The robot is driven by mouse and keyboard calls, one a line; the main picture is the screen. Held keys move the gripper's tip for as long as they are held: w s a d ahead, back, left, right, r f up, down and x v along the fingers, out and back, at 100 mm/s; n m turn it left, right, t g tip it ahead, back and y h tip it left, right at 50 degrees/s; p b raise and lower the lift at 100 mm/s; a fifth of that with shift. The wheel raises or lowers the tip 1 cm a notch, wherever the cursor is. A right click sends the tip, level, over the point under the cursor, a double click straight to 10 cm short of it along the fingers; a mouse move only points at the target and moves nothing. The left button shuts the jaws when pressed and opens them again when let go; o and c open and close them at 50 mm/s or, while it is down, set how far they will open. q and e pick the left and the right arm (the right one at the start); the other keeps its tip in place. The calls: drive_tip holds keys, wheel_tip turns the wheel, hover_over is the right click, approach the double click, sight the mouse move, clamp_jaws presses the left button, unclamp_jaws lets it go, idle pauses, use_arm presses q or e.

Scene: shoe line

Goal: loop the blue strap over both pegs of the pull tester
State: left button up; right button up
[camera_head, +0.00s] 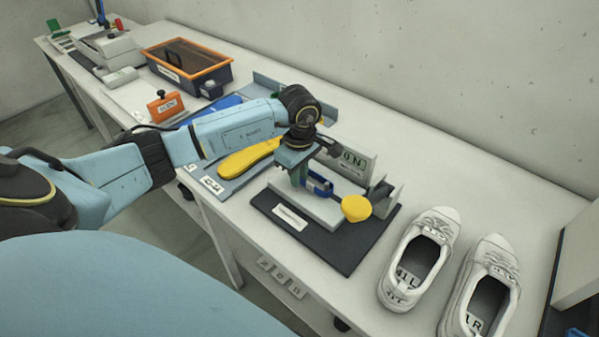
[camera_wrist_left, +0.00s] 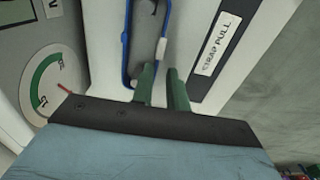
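The pull tester stands on a dark base (camera_head: 330,249), with a grey-white body and a 0 N display (camera_head: 354,162). The blue strap (camera_head: 320,187) is at the tester's middle; in the left wrist view it is a long narrow loop (camera_wrist_left: 126,45) lying along a dark slot. A small pale part (camera_wrist_left: 161,48) shows by its right side; I cannot tell if it is a peg. The pegs are mostly hidden. My right gripper is not in view.
A yellow knob (camera_head: 356,208) sticks out at the tester's front right. White shoes (camera_head: 419,260) stand to the right. A yellow insole (camera_head: 248,158) lies on the left, and an orange-rimmed bin (camera_head: 228,77) is farther back. A round dial (camera_wrist_left: 43,86) shows in the wrist view.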

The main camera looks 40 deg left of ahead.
use_arm(q)
drive_tip(key=shift+w+d+f, duration=0.15)
drive_tip(key=shift+f, duration=0.05)
drive_tip(key=shift+r, duration=0.1)
drive_tip(key=shift+r, duration=0.35)
wheel_tip(320, 180, up, 13)
drive_tip(key=shift+f, duration=0.1)
idle(0.5)
